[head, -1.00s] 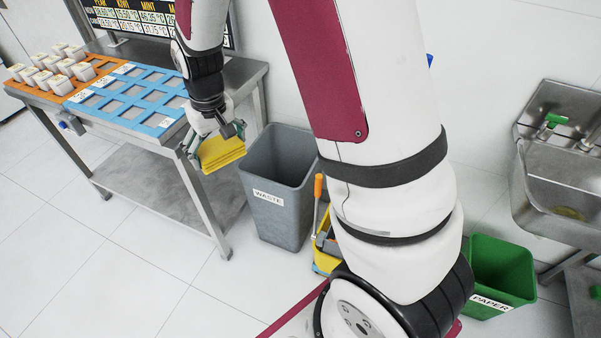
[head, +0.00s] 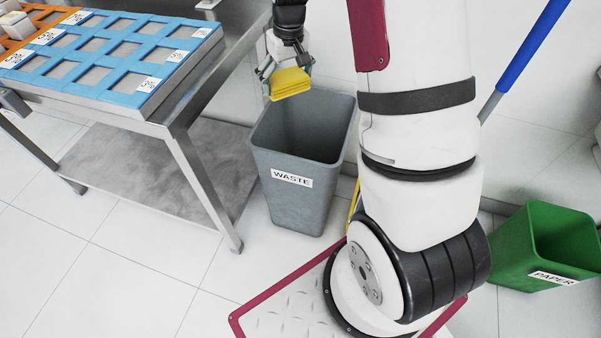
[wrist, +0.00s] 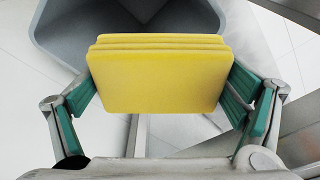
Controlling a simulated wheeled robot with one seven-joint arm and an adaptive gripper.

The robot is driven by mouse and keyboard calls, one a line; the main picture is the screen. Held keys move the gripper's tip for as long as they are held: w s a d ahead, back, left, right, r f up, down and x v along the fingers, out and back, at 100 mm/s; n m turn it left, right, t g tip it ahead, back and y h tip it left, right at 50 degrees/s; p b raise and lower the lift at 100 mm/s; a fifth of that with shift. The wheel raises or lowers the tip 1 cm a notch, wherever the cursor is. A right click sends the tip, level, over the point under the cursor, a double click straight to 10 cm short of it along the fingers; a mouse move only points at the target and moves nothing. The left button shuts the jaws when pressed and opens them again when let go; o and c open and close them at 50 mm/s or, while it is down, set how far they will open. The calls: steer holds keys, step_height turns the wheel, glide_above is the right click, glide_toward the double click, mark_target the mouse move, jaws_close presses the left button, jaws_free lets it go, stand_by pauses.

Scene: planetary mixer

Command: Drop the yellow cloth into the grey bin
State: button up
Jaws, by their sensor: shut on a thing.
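The yellow cloth (head: 290,83) is a folded, layered rectangle. My gripper (head: 288,76) is shut on it. In the wrist view the cloth (wrist: 160,75) sits between the two green-padded fingers (wrist: 160,88). The grey bin (head: 291,205), labelled WASTE, stands open on the floor. In the head view the cloth is near the bin's back left rim, and it looks higher than the rim. In the wrist view the bin (wrist: 75,30) shows beyond the cloth, at the top left. The cloth hides part of the bin's opening there.
A steel table (head: 190,120) with a blue compartment tray (head: 188,60) stands left of the bin. A green bin (head: 515,245) labelled PAPER is at the right. A blue-handled pole (head: 525,50) leans at the upper right. My base and arm fill the centre right.

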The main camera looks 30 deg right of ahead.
steer(key=d+f+b, duration=0.5)
steer(key=f+b, duration=0.1)
steer(key=f, duration=0.2)
steer(key=w+d+f+b, duration=0.1)
steer(key=d+f+b, duration=0.3)
steer(key=f+b, duration=0.3)
step_height(320, 180, down, 2)
steer(key=shift+w+d+f+m+b, duration=0.2)
steer(key=shift+d+f+m+b, duration=0.1)
steer(key=shift+d, duration=0.1)
steer(key=shift+r, duration=0.1)
steer(key=o, duration=0.8)
steer(key=shift+o, duration=0.2)
step_height(320, 180, up, 12)
steer(key=s, duration=0.1)
steer(key=shift+s+a, duration=0.15)
steer(key=shift+s, duration=0.25)
